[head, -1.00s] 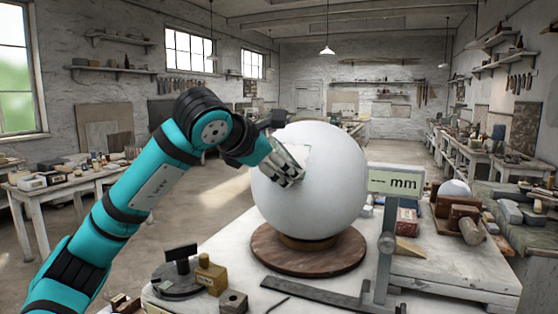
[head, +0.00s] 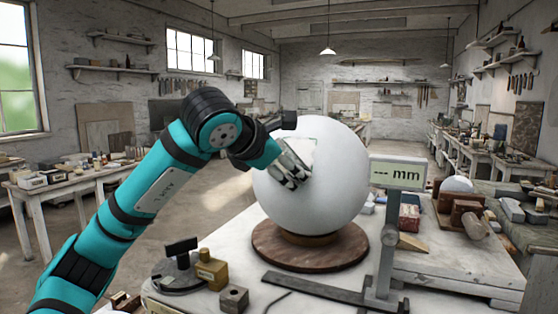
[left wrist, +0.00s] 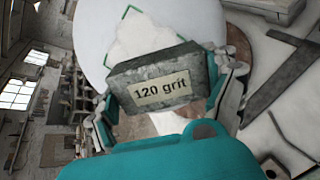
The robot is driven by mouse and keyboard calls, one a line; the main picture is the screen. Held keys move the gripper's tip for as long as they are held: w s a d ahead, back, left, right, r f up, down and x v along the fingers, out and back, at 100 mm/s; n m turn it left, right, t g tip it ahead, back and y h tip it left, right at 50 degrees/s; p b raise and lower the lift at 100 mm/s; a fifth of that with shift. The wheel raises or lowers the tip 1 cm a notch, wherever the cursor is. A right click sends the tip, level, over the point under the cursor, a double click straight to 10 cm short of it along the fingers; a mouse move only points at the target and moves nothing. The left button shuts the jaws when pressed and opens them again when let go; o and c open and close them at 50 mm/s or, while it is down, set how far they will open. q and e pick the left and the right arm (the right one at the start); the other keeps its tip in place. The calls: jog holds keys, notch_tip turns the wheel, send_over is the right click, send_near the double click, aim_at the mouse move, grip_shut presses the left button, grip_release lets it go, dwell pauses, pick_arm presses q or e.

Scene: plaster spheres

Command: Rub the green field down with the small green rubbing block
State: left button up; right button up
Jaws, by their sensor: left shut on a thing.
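A large white plaster sphere (head: 340,175) sits on a round brown wooden base (head: 275,250) on the white bench. The green field is a thin green outline on the sphere's upper left face; part of it shows beyond the block in the left wrist view (left wrist: 131,9), around rough whitish plaster. My left gripper (head: 292,172) is at the sphere's face, shut on a grey-green block (left wrist: 160,62) labelled "120 grit". The block's far face is hidden, so I cannot tell whether it touches the plaster. In the head view the fingers mostly hide the block. My right gripper is not in view.
A gauge display (head: 399,172) reading "--- mm" stands on a post right of the sphere. A metal straightedge (head: 315,291) lies in front. A brass-coloured block (head: 211,268) and a small cube (head: 233,297) stand at front left.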

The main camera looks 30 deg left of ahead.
pick_arm(q)
jog(key=shift+s+d+f, duration=0.1)
jog(key=shift+d+f, duration=0.1)
jog(key=shift+d, duration=0.05)
jog(key=shift+r, duration=0.1)
jog(key=shift+a+r+p, duration=0.35)
jog(key=shift+w+a+r, duration=0.3)
jog(key=shift+w+a, duration=0.05)
jog(key=shift+a, duration=0.2)
jog(key=shift+w+a+r+p, duration=0.35)
jog(key=shift+a+r+p, duration=0.3)
jog(key=shift+p, duration=0.15)
jog(key=shift+a+f, duration=0.1)
jog(key=shift+a, duration=0.1)
